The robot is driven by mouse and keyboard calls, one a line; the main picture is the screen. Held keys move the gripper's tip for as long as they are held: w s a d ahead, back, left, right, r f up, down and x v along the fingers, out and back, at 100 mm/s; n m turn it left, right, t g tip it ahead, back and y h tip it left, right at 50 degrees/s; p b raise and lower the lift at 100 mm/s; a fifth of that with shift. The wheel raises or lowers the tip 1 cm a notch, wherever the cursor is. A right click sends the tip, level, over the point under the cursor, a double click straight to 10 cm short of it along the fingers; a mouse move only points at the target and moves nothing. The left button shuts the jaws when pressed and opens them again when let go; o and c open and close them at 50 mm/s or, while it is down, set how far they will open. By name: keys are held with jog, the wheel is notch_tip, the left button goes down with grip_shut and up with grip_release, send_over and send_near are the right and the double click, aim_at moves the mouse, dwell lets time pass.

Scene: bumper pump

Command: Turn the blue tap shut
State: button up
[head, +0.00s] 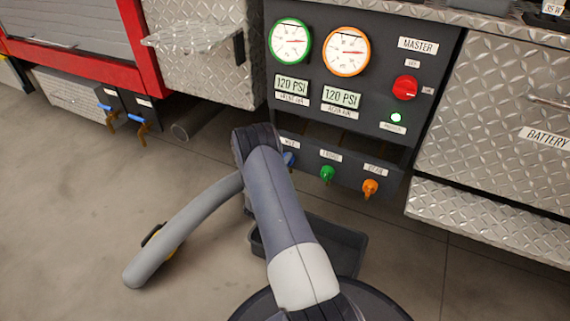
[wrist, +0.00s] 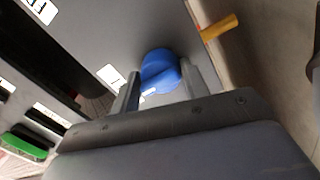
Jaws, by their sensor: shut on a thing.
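The blue tap (wrist: 160,66) is a round knob on the dark panel, close up in the wrist view. My gripper (wrist: 158,84) has one finger on each side of it and is shut on it. A small white mark shows on the knob's near edge. In the head view a bit of the blue tap (head: 289,158) shows at the left of the lower panel, mostly hidden behind my arm. My fingers are hidden in that view. I cannot tell from these frames how far the tap is turned.
To the right are a green tap (head: 327,174) and an orange tap (head: 370,188). Above are two gauges and a red master knob (head: 405,88). A dark tray (head: 345,240) lies on the floor below. A grey hose (head: 180,225) lies at left, and blue-handled valves (head: 136,119) stand beyond.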

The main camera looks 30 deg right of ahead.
jog(key=shift+a+f+n, duration=0.1)
jog(key=shift+f+n, duration=0.15)
jog(key=shift+n, duration=0.05)
jog(key=o, duration=0.7)
jog(key=shift+o, duration=0.9)
jog(key=shift+r, duration=0.1)
jog(key=p+v, duration=0.3)
jog(key=v, duration=0.7)
jog(key=shift+s+a+p, duration=0.3)
jog(key=shift+d, duration=0.1)
jog(key=b+x, duration=0.3)
jog(key=x, duration=0.8)
jog(key=shift+b, duration=0.35)
